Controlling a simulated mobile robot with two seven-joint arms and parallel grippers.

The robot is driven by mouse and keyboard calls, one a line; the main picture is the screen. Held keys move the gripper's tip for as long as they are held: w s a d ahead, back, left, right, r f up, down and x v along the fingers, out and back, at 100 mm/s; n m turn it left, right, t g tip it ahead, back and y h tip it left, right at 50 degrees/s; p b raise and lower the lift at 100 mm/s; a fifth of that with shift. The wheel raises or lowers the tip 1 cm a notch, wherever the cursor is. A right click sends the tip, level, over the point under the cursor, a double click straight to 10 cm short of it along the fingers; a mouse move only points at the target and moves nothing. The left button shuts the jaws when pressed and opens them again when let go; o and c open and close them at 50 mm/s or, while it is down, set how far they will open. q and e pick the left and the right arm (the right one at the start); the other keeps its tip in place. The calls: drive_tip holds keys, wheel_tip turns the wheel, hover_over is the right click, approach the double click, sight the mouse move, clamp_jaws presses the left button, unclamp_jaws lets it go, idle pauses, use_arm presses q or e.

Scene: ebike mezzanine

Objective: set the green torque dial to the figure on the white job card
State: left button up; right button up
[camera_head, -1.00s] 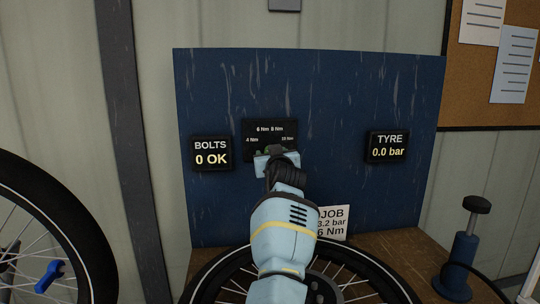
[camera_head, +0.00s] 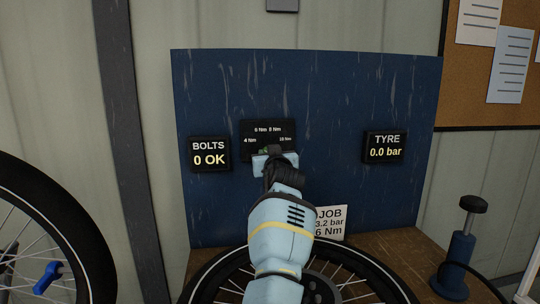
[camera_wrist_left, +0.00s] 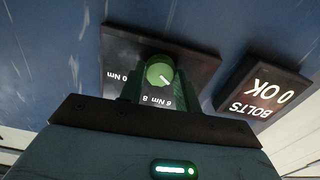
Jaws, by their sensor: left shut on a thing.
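The green torque dial (camera_wrist_left: 158,72) sits on a black scale plate (camera_head: 268,130) on the blue board. Its white mark points to the lower right in the left wrist view, towards the 6 Nm side; I cannot tell whether it lines up exactly. The plate reads 4, 6, 8 and 10 Nm; in the wrist view the figures are upside down and the 4 is hidden. My left gripper (camera_head: 272,152) is shut on the dial, which shows between its fingers. The white job card (camera_head: 330,222) reads 3.2 bar and 6 Nm, partly covered by my arm. My right gripper is out of view.
A BOLTS display (camera_head: 209,154) reading 0 OK is left of the plate. A TYRE display (camera_head: 385,147) reading 0.0 bar is at the right. A wheel (camera_head: 365,270) lies below my arm, and a blue pump (camera_head: 460,250) stands on the wooden bench (camera_head: 400,250).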

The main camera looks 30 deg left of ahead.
use_arm(q)
drive_tip(key=m+p, duration=0.2)
drive_tip(key=m, duration=0.5)
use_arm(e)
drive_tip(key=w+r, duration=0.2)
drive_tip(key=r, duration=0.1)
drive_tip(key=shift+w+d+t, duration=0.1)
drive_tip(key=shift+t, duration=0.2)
use_arm(q)
drive_tip(key=o, duration=1)
